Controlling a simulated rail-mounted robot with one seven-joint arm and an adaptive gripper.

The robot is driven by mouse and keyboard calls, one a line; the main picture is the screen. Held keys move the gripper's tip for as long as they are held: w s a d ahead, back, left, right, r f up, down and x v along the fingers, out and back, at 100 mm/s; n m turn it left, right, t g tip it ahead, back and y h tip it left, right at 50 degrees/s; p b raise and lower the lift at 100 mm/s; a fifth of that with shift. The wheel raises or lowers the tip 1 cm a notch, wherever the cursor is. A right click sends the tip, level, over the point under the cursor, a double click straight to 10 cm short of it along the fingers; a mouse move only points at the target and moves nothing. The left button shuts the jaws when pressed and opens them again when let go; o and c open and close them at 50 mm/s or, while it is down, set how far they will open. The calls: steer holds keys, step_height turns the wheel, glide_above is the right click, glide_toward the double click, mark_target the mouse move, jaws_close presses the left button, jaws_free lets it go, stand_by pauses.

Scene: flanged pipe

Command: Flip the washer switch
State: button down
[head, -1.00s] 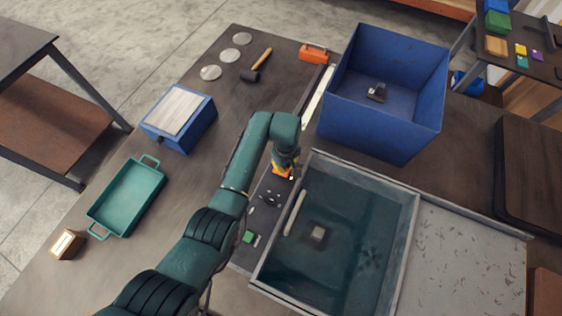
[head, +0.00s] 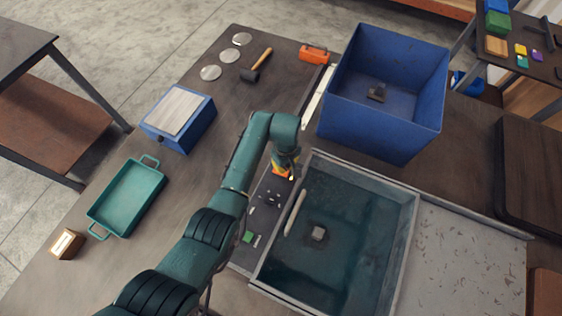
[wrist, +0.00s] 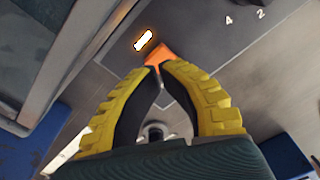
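My gripper (wrist: 159,72) is over the far end of the dark control panel (head: 262,212), beside the washer basin. In the wrist view its two yellow fingers curve inward and their tips nearly meet, seemingly shut. An orange piece, seemingly the washer switch (wrist: 158,52), is right at the fingertips. I cannot tell if they touch or grip it. A small indicator (wrist: 144,40) glows white next to the orange piece.
A deep blue bin (head: 385,125) with a small dark part stands beyond the basin. Left lie a blue box (head: 178,118), teal tray (head: 127,197), mallet (head: 257,66) and grey discs (head: 211,73). The panel's near end has knobs and a green button (head: 248,236).

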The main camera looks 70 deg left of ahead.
steer(key=shift+f+b, duration=1.25)
steer(key=shift+f, duration=0.55)
stand_by(0.6)
step_height(320, 180, up, 7)
steer(key=p, duration=0.7)
steer(key=shift+r, duration=0.15)
stand_by(0.3)
